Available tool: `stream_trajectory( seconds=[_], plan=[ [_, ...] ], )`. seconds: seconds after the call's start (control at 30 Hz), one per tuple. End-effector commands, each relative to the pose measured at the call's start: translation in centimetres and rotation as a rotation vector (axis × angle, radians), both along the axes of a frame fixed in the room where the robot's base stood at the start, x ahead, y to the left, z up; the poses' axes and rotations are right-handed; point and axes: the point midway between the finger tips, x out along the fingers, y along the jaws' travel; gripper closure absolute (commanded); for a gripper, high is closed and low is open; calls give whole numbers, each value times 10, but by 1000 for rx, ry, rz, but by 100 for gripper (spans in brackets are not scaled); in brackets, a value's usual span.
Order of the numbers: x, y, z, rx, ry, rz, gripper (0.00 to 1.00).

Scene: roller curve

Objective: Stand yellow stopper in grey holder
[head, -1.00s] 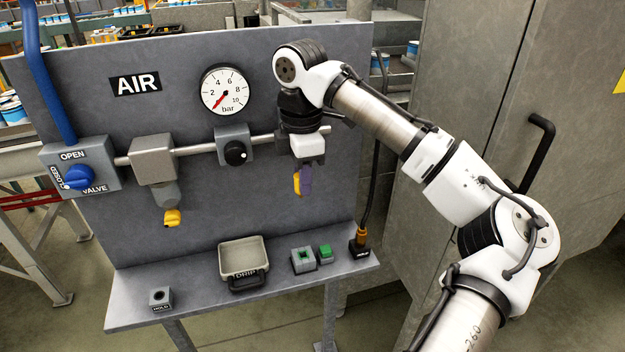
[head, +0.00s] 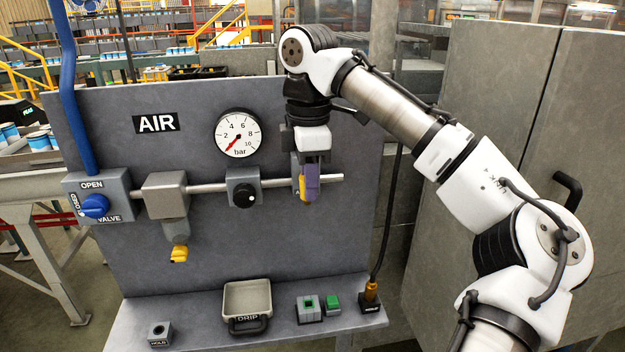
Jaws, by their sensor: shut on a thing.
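My gripper (head: 309,192) hangs in front of the right end of the pipe, pointing down, with purple fingers. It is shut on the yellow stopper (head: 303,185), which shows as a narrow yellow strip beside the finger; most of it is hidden. The grey holder (head: 159,333) is a small block with a dark round hole in its top and a label on its front, at the left end of the shelf. Its hole looks empty. My gripper is well above the shelf and far right of the holder.
A drip tray (head: 247,297), a grey block with a green-edged socket (head: 309,308), a green block (head: 333,303) and a cable plug (head: 371,297) stand on the shelf. A yellow tap (head: 179,254) hangs under the filter. The pipe (head: 215,187) and gauge (head: 238,133) are on the panel.

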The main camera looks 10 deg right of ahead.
Motion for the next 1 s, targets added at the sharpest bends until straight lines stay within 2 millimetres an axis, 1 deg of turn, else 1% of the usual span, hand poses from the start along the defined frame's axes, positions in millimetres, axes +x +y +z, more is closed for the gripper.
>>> stream_trajectory(
  seconds=[1.0],
  plan=[
    [0, 0, -42, 1, 0, 0, 100]
  ],
)
